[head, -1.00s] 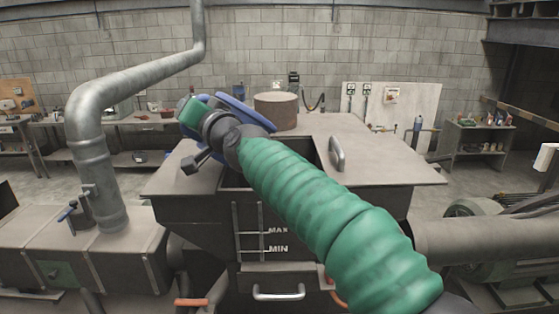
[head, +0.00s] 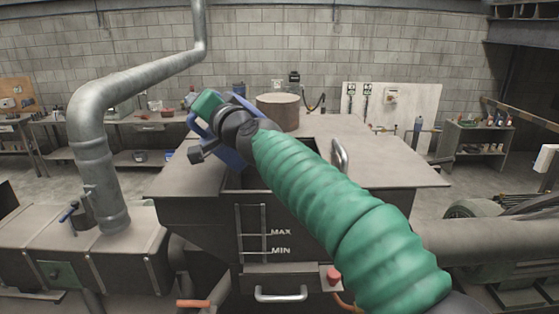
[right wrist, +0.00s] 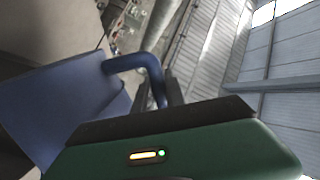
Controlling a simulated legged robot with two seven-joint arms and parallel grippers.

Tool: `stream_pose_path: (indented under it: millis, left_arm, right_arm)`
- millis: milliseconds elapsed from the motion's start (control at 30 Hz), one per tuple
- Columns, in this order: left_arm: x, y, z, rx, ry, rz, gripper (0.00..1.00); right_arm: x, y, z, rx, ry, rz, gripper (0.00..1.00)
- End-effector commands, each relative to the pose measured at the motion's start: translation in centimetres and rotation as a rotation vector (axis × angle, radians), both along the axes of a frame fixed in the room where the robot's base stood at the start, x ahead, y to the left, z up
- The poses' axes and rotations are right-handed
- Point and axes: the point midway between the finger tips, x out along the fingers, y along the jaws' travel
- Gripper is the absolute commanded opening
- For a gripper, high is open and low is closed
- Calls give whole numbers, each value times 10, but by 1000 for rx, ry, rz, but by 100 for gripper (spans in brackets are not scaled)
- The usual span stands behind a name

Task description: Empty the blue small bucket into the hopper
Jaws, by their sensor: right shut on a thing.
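The blue small bucket (head: 231,158) is over the left part of the hopper's opening, mostly hidden behind my right wrist. It looks tilted; its contents do not show. In the right wrist view its blue wall (right wrist: 60,108) and curved blue handle (right wrist: 143,62) show close up. My right gripper (head: 203,128), on the green-sleeved arm, is shut on the bucket's handle; the jaws show in the right wrist view (right wrist: 165,108). The grey hopper (head: 190,212) has a dark opening, partly covered by my arm, and MAX and MIN marks on its front. My left gripper is not in view.
A metal handle (head: 340,157) stands up on the hopper top, right of the opening. A brown cylinder (head: 278,111) stands behind the opening. A large grey duct (head: 93,150) rises at left. The hopper top's right side is clear.

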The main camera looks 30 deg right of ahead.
Motion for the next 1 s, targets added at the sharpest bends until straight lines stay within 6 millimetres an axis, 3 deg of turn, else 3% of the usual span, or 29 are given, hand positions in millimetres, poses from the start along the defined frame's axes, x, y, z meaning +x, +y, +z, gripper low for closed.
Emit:
stream_pose_path:
  millis: [1000]
  left_arm:
    - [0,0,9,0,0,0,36]
  right_arm:
    - [1,-23,12,179,3,-1,0]
